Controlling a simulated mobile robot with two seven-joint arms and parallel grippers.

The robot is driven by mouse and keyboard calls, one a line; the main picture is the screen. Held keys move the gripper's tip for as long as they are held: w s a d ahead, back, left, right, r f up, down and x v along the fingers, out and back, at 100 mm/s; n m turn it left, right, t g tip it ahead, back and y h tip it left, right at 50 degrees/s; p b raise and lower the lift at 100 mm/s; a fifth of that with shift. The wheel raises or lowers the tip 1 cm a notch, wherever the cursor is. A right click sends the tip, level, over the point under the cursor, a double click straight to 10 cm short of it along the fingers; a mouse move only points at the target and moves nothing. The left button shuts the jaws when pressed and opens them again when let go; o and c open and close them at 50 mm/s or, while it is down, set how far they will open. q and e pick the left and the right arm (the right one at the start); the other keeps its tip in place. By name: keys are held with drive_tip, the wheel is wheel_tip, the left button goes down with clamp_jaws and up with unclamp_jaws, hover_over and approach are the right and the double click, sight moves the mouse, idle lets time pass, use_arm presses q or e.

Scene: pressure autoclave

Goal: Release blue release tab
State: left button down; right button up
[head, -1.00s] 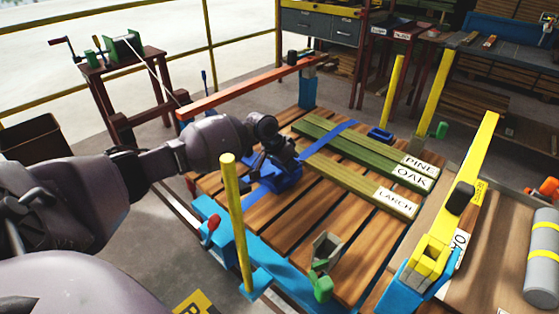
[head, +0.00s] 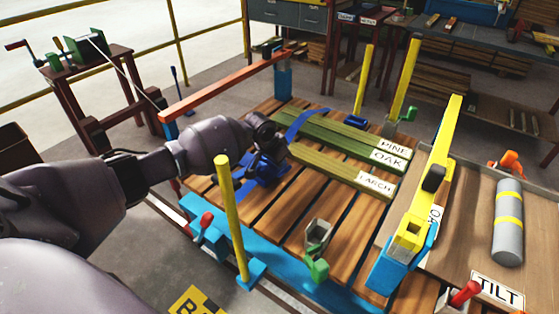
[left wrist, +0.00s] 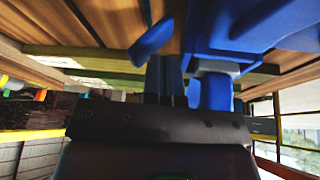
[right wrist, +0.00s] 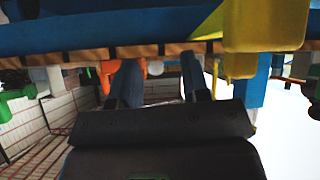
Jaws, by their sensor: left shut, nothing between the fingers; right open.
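A blue ratchet buckle (head: 250,172) sits on the slatted wooden pallet, left of the green boards. A blue strap (head: 306,122) runs from near it across the boards. My left gripper (head: 266,160) is at the buckle, and its arm hides part of it. In the left wrist view the shut, empty fingers (left wrist: 165,80) are beside the large blue buckle body (left wrist: 262,28). A small blue tab-like piece (left wrist: 150,42) shows close to the fingertips; I cannot tell whether they touch. My right gripper (right wrist: 160,82) is open and empty, seen only in its wrist view.
A yellow post (head: 232,215) stands in front of the left arm, near the blue pallet edge (head: 275,268). An orange bar (head: 220,85) spans behind the arm. A yellow lever (head: 436,165) rises at right. Boards labelled PINE, OAK and LARCH (head: 345,168) lie on the pallet.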

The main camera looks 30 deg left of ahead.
use_arm(q)
drive_tip(key=shift+a+f, duration=0.25)
drive_tip(key=shift+a, duration=0.35)
use_arm(e)
drive_tip(key=shift+w+a+f, duration=0.1)
drive_tip(key=shift+w+a, duration=0.05)
drive_tip(key=shift+a, duration=0.1)
use_arm(q)
drive_tip(key=shift+r, duration=0.3)
drive_tip(key=d+p+v, duration=0.1)
drive_tip(key=p+v, duration=0.6)
drive_tip(key=v, duration=0.2)
drive_tip(key=shift+s+d+r, duration=0.15)
drive_tip(key=shift+s+d, duration=0.15)
drive_tip(key=shift+d, duration=0.2)
use_arm(e)
drive_tip(key=shift+m, duration=0.3)
drive_tip(key=s+r, duration=0.1)
drive_tip(key=r, duration=0.2)
drive_tip(key=s+r, duration=0.1)
drive_tip(key=r, duration=0.1)
drive_tip(key=shift+s, duration=0.3)
drive_tip(key=shift+w+r, duration=0.1)
drive_tip(key=shift+r, duration=0.15)
